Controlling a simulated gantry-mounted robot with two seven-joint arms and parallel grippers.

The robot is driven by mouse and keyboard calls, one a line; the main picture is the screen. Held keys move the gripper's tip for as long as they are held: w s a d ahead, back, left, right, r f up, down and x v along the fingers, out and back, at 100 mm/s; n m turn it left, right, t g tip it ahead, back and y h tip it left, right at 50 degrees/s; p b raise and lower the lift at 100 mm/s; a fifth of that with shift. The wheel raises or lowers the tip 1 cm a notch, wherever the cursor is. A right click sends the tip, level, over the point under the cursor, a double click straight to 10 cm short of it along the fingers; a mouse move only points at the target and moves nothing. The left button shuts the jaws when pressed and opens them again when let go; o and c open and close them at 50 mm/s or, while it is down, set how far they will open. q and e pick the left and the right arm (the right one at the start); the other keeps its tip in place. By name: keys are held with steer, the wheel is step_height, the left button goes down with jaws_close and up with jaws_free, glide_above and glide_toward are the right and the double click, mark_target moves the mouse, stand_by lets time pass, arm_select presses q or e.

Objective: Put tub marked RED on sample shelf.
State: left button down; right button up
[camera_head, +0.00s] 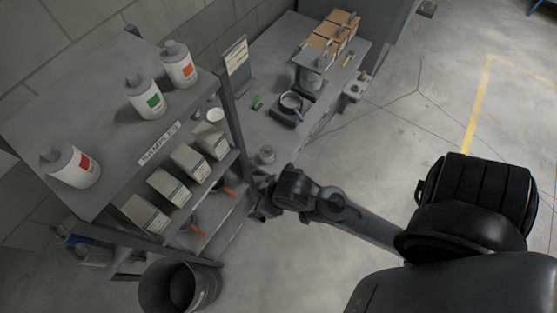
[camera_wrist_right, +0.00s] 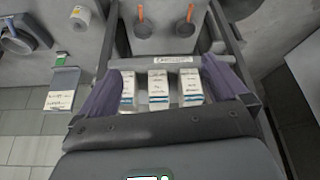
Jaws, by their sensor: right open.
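A white tub with a red label and grey cap (camera_head: 70,167) stands at the near left end of the top shelf (camera_head: 97,105) in the head view. That board's front edge carries a tag (camera_head: 160,145) that appears to read SAMPLES. My right gripper (camera_head: 262,205) is at the front right side of the rack, below the top board and apart from the red-labelled tub. In the wrist view my right gripper (camera_wrist_right: 165,95) is open, its dark purple fingers apart, with several white boxes (camera_wrist_right: 158,88) showing beyond them. My left gripper is not in view.
Tubs with a green label (camera_head: 147,100) and an orange label (camera_head: 178,65) share the top board. White boxes (camera_head: 170,187) line the level below. Orange-handled items lie lower. A dark bin (camera_head: 200,285) stands in front. A bench with a scale (camera_head: 290,108) is behind. Floor at right is open.

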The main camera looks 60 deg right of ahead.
steer(key=s+d+f+g, duration=0.1)
steer(key=s+d+f, duration=0.1)
steer(key=s, duration=0.3)
steer(key=shift+d+f, duration=0.15)
